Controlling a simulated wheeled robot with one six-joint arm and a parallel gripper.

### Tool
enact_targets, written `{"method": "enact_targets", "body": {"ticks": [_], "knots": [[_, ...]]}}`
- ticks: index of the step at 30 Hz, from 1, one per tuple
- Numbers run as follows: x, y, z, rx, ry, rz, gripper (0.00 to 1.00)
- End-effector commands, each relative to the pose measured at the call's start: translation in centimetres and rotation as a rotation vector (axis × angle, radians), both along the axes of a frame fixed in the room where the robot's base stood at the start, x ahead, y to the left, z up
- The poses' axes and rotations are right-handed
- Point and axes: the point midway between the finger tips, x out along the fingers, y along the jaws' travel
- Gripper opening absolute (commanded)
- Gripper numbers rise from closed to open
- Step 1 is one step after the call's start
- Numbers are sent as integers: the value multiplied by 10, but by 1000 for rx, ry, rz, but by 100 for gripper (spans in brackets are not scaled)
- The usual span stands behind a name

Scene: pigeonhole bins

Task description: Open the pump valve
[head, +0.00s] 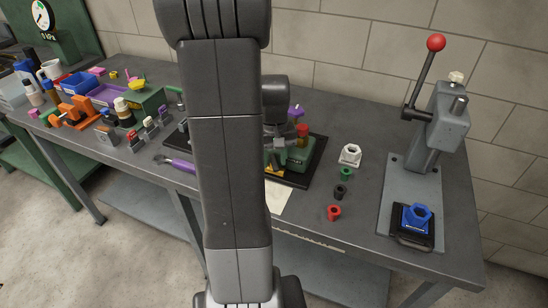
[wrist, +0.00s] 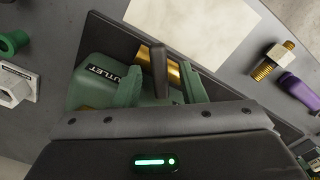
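The green pump (head: 298,156) sits on a dark base plate on the bench, partly hidden behind my arm in the head view. In the wrist view the pump (wrist: 97,84) carries an OUTLET label, with a brass fitting (wrist: 174,74) beside it. A dark, lever-like piece (wrist: 158,62) stands in front of the brass; I cannot tell whether it is the valve handle. My gripper (head: 279,125) is over the pump. Its dark body fills the bottom of the wrist view.
A white nut-shaped part (head: 350,155) and green, black and red bushings (head: 334,212) lie right of the pump. A lever press (head: 437,130) stands at the far right. Bins and tools crowd the left bench. A brass fitting (wrist: 272,61) and purple handle (wrist: 298,90) lie nearby.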

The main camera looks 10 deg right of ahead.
Motion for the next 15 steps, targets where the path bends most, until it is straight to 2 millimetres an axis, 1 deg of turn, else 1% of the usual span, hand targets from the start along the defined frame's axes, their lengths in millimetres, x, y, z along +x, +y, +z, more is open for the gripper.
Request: {"method": "enact_targets", "body": {"ticks": [7,8,9,13,15], "knots": [[0,0,-1,0,0,0,37],[0,0,-1,0,0,0,33],[0,0,-1,0,0,0,26],[0,0,-1,0,0,0,0],[0,0,-1,0,0,0,0]]}}
